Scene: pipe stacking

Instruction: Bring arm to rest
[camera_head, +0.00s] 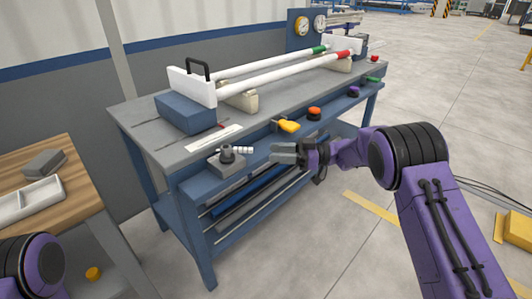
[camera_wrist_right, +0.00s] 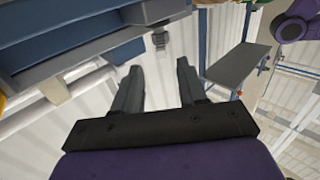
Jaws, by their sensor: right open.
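My right arm (camera_head: 410,160) comes in from the right, purple and black. Its gripper (camera_head: 285,153) points left in front of the workbench's front edge, apart from the bench as far as I can tell. In the right wrist view its two grey fingers (camera_wrist_right: 157,90) stand apart with nothing between them. Only a purple and black part of my left arm (camera_head: 32,268) shows at the lower left of the head view; its gripper is out of view.
The blue-framed workbench (camera_head: 150,131) holds two white pipes (camera_head: 285,72) on supports. A grey block with a knob (camera_head: 228,158) and a yellow-orange thing (camera_head: 288,126) sit by its front edge. A wooden table (camera_head: 66,220) stands left. Open floor lies right.

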